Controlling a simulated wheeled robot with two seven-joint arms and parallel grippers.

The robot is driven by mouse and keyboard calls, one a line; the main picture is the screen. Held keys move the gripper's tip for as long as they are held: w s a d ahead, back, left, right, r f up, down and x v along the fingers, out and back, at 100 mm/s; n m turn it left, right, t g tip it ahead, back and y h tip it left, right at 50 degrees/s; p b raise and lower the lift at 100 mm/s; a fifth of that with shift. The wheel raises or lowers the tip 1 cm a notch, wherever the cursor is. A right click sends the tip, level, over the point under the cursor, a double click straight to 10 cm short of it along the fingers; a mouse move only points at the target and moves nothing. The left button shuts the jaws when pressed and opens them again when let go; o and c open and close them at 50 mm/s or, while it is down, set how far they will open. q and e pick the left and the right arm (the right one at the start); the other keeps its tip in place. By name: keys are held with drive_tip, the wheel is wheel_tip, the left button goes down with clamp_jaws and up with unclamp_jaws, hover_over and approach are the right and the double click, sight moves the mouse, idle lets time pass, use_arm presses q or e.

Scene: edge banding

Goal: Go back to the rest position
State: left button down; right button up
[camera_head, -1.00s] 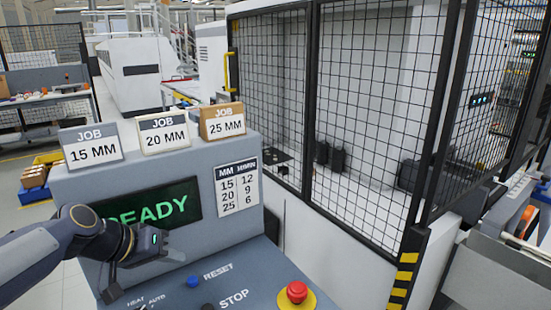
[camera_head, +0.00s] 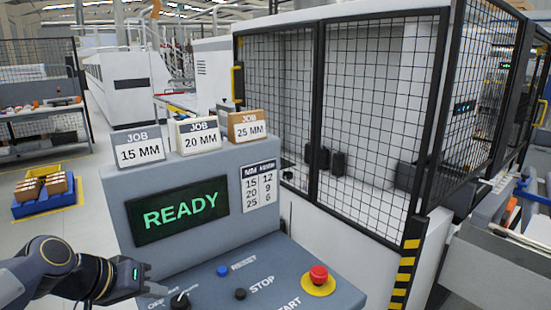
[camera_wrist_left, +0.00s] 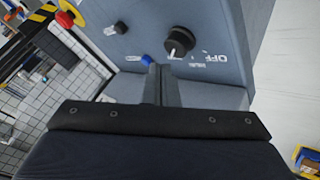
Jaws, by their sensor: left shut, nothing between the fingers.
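My left gripper (camera_head: 143,282) comes in from the left and is at the lower left of the grey control console (camera_head: 120,205), near its rotary selector. In the left wrist view its fingers (camera_wrist_left: 161,75) are shut together with nothing between them. The black rotary selector (camera_wrist_left: 180,41) shows beyond the fingertips; it also shows in the head view (camera_head: 180,300). The blue reset button (camera_head: 223,271) and the red emergency stop (camera_head: 318,276) are farther right on the panel. The display (camera_head: 180,211) reads READY in green. My right gripper is in neither view.
Job cards for 15 MM (camera_head: 138,148), 20 MM (camera_head: 199,136) and 25 MM (camera_head: 247,127) stand on top of the console. A mesh-fenced machine (camera_head: 370,110) is behind it. A blue and yellow bin (camera_head: 45,205) with boxes stands on open floor at left.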

use_arm(q)
drive_tip(key=s+d+f+y, duration=0.1)
drive_tip(key=s+f, duration=0.3)
drive_tip(key=s, duration=0.6)
drive_tip(key=s+d+f, duration=0.1)
drive_tip(key=s+f, duration=0.3)
drive_tip(key=s, duration=0.5)
drive_tip(key=shift+s+f+n+g+y, duration=0.3)
drive_tip(key=shift+s+n+g+y, duration=0.05)
drive_tip(key=shift+n+g+y, duration=0.05)
drive_tip(key=shift+d, duration=0.1)
